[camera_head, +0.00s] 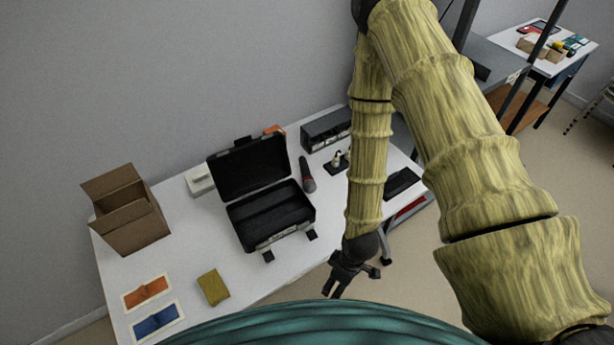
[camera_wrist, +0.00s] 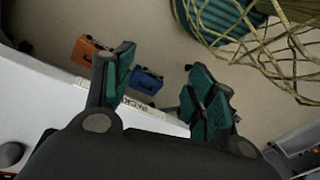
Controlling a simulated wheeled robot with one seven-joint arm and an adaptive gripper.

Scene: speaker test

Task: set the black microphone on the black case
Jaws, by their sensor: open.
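The black microphone (camera_head: 307,175) lies on the white table, just right of the black case, in the head view. The black case (camera_head: 270,214) stands open on the table, its lid raised at the back and its dark inside visible. My gripper (camera_head: 331,293) hangs at the table's front right edge, in front of the case and apart from both. In the wrist view my gripper (camera_wrist: 160,85) is open with nothing between its green-padded fingers. I cannot make out the microphone or the case in the wrist view.
On the white table (camera_head: 185,235) are a cardboard box (camera_head: 130,222) at left, a yellow block (camera_head: 213,287), orange and blue cards at front left, and a dark device (camera_head: 326,130) behind the microphone. An orange box (camera_wrist: 90,52) and a blue box (camera_wrist: 146,80) are on the floor.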

